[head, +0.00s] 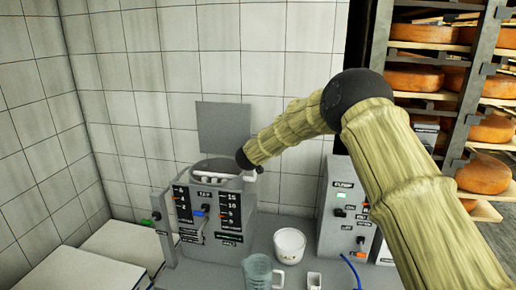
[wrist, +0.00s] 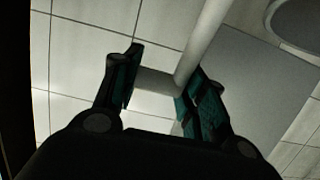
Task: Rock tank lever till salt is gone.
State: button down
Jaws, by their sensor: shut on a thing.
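The grey tank (head: 216,222) stands against the tiled wall in the head view, with scales and a "TAP" label on its front. Something white (head: 212,177) shows in its open top; I cannot tell whether it is salt or part of the lever. My gripper (wrist: 160,76) is shut on a short grey crossbar, seemingly the tank lever (wrist: 204,38), whose pale rod runs up past the right finger in the wrist view. In the head view, the dark end of my arm is at the tank's right rim, and the fingers cannot be made out.
A rack of cheese wheels (head: 415,81) stands at right. A grey panel (head: 222,130) rises behind the tank.

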jog(key=shift+w+d, duration=0.3)
jog(key=shift+r, duration=0.1)
jog(key=c, duration=1.2)
grip_release()
jog(key=shift+c, duration=0.2)
jog(key=o, duration=0.4)
jog(key=shift+w+d, duration=0.1)
jog(key=shift+c, duration=0.2)
jog(key=shift+s+a, duration=0.25)
jog(key=shift+a, duration=0.05)
jog(key=v, duration=1.1)
jog(key=shift+s, duration=0.25)
jog(key=shift+d, duration=0.1)
